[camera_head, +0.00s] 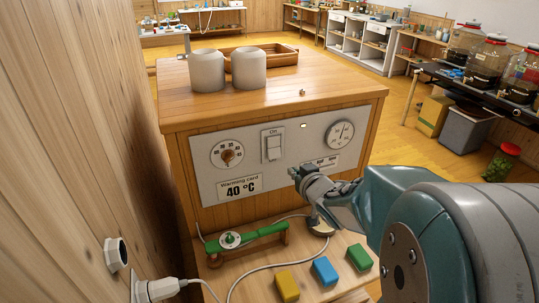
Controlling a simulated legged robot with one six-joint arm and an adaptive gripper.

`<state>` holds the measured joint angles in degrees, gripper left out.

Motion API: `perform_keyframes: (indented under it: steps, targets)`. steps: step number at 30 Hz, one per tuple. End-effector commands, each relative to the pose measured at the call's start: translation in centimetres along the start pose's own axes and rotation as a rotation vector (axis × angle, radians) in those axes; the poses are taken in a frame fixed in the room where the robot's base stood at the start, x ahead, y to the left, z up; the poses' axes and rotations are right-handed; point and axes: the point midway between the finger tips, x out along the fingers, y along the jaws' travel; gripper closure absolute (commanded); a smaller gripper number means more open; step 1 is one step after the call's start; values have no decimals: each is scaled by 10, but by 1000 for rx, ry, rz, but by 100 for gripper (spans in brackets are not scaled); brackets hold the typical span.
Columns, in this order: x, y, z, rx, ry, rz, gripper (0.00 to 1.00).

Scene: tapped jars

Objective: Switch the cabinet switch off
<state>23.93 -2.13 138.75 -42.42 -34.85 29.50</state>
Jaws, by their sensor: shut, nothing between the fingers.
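The wooden cabinet (185,185) stands in the middle of the view, with a grey control panel on its front. The white cabinet switch (272,146) is a rocker in the panel's middle, with an "On" label above it. Which side of the rocker is pressed is too small to tell. A small indicator (304,126) to its right looks pale and bright. My gripper (293,172) is shut and empty, in front of the panel, below and right of the switch in the picture. It covers part of a label at the panel's lower right.
A dial (228,153) and a gauge (340,135) flank the switch. Below are a green bar (262,235), a cable, and yellow, blue and green blocks (325,271). Two pale jars (207,70) and a wooden tray (275,52) stand on top. A wooden wall (70,130) is close at left.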

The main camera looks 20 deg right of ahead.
Motion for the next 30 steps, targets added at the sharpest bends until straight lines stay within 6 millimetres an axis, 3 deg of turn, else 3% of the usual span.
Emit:
perform_keyframes:
  steps: [7,11,30]
  targets:
    - [2,-5,-1,-6,-1,1,100]
    - [13,-6,0,-6,-3,0,100]
    - [118,-5,0,-5,-3,2,100]
